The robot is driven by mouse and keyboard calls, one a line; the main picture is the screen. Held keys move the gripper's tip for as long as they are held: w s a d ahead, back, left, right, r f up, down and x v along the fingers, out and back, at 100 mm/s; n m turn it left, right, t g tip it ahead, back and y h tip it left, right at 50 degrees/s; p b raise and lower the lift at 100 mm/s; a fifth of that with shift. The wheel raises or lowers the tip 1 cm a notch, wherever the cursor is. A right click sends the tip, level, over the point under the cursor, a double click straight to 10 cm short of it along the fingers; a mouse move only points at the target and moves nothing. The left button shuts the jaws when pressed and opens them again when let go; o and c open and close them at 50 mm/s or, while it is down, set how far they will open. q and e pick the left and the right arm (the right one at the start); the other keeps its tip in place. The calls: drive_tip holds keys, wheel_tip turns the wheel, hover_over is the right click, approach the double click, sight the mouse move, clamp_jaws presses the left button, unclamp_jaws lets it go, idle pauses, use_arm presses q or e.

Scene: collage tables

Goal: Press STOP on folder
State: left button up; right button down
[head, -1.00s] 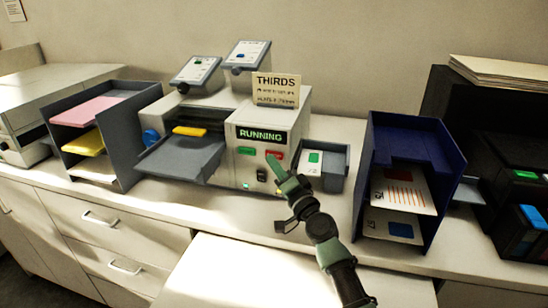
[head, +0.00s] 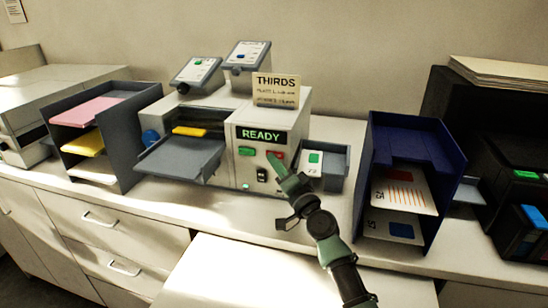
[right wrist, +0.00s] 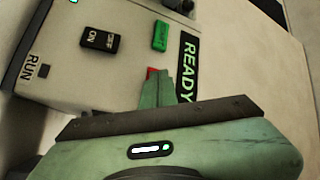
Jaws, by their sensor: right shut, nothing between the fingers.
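The folder machine (head: 230,120) stands on the counter with a lit display (head: 261,135) reading READY. Below the display are a green button (head: 246,151) and a red button (head: 281,154). My right gripper (head: 272,157) is shut and empty, its tip at the red button. In the right wrist view the closed fingers (right wrist: 156,86) overlap the red button (right wrist: 152,70), leaving only a sliver of it showing. Whether the tip is touching it is hard to tell. The green button (right wrist: 160,36) is clear of the fingers. My left gripper is out of view.
A black ON/OFF switch (right wrist: 100,40) sits near the buttons. A tray with a card (head: 313,160) stands just right of the machine. A blue sorter (head: 415,150) is further right, a grey paper rack (head: 120,120) at the left. A THIRDS sign (head: 276,90) stands on the machine.

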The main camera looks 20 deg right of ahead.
idle(0.4)
drive_tip(key=shift+s+a+p, duration=0.4)
drive_tip(key=shift+s+a, duration=0.05)
drive_tip(key=shift+s, duration=0.25)
drive_tip(key=shift+a, duration=0.1)
drive_tip(key=s+a, duration=0.1)
drive_tip(key=s+p, duration=0.1)
drive_tip(key=s+a+p, duration=0.1)
drive_tip(key=s, duration=0.1)
drive_tip(key=shift+a, duration=0.35)
drive_tip(key=shift+s+f, duration=0.1)
idle(0.4)
